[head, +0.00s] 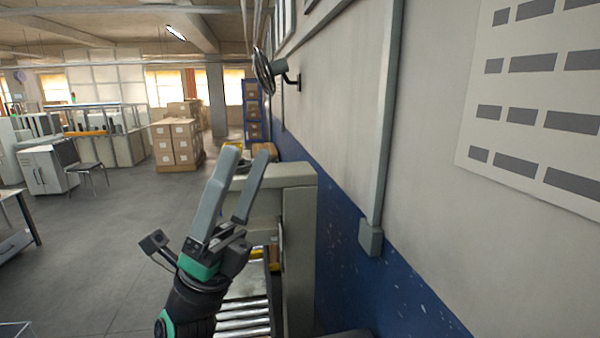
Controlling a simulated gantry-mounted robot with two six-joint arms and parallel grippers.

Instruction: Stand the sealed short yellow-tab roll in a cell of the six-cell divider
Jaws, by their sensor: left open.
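My left gripper (243,171) is raised in the middle of the head view, with its two grey fingers pointing up and apart. It is open, with nothing between the fingers. It stands in front of a grey-green machine housing (298,235). I see neither the short yellow-tab roll nor the six-cell divider in this view. My right gripper is not in view.
A roller conveyor (243,316) runs below, beside the housing. A white and blue wall (345,150) closes off the right side, with a wall fan (264,74) and a chart (540,100). Stacked cartons (172,145) stand far back. Open floor (95,245) lies to the left.

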